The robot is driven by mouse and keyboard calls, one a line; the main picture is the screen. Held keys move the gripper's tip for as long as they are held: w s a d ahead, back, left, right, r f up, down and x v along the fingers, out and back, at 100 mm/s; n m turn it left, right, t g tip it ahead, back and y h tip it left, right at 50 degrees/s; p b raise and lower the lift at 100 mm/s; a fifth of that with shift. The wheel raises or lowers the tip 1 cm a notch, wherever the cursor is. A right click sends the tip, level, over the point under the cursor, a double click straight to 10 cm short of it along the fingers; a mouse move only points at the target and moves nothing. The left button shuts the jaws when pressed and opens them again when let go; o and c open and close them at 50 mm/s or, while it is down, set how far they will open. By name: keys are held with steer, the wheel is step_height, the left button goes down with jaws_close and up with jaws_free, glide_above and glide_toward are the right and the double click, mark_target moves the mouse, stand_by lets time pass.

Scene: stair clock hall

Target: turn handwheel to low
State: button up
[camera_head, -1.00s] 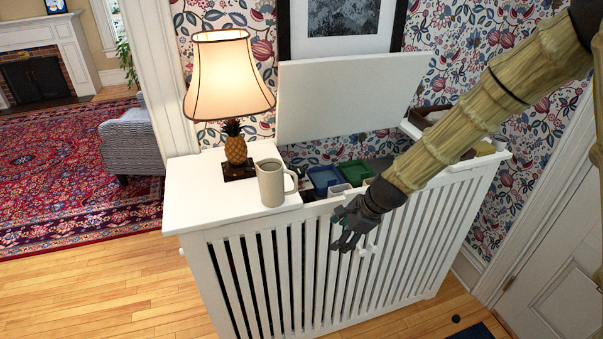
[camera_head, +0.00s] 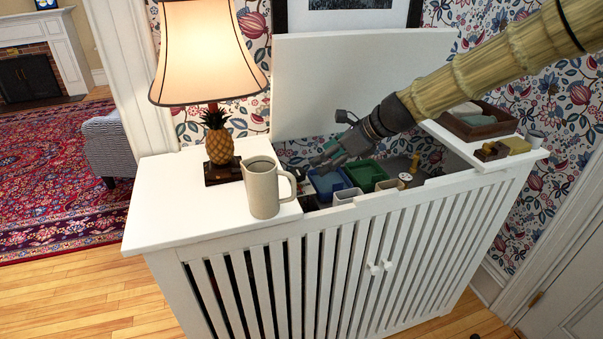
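I cannot clearly make out a handwheel. A small brownish upright fitting (camera_head: 414,164) shows in the open top of the white slatted cabinet (camera_head: 285,240), right of the green bin; it may be part of a valve, but its shape is too small to tell. My gripper (camera_head: 322,162) hangs over the cabinet's opening, above the blue bin and left of that fitting. Its fingers look parted, with nothing seen between them. My forearm comes in from the upper right and hides part of the opening's back.
Blue (camera_head: 327,184) and green (camera_head: 366,174) bins sit in the opening. The raised white lid (camera_head: 340,80) stands behind. A pitcher (camera_head: 263,188) and pineapple lamp (camera_head: 212,60) stand on the left top. A brown tray (camera_head: 478,122) and small blocks lie on the right ledge.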

mark_target(301, 172)
steer(key=shift+w+x, duration=0.2)
steer(key=shift+x, duration=5.2)
steer(key=shift+r, duration=0.15)
steer(key=c, duration=1)
